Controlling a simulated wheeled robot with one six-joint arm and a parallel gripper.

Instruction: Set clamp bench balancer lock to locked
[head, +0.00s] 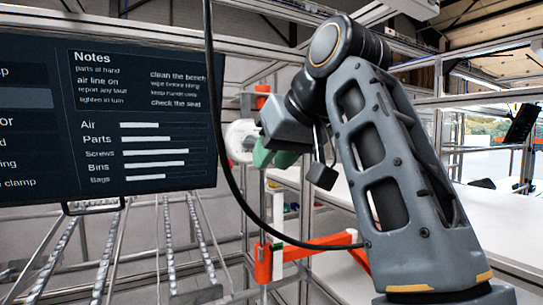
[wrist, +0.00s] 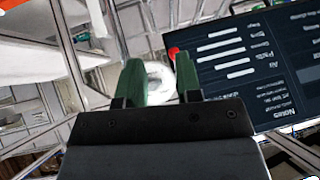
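A white round body (head: 241,140), possibly the balancer, hangs on the frame behind my gripper in the head view. My gripper (head: 264,155) covers part of it. In the wrist view the white round body (wrist: 158,80) shows beyond and between the two green fingers. A small red part (wrist: 173,52) shows above it, by the screen's edge. I cannot tell for sure which part is the lock, nor its setting. My gripper (wrist: 158,66) is open, its fingers apart with nothing held between them. I cannot tell how far it is from the white body.
A large dark screen (head: 110,110) fills the left of the head view. A black cable (head: 228,175) hangs in front. An orange bracket (head: 310,247) sits low on the metal frame. Metal rails (head: 107,250) slope below the screen. A white bench top (head: 450,215) lies behind my arm.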

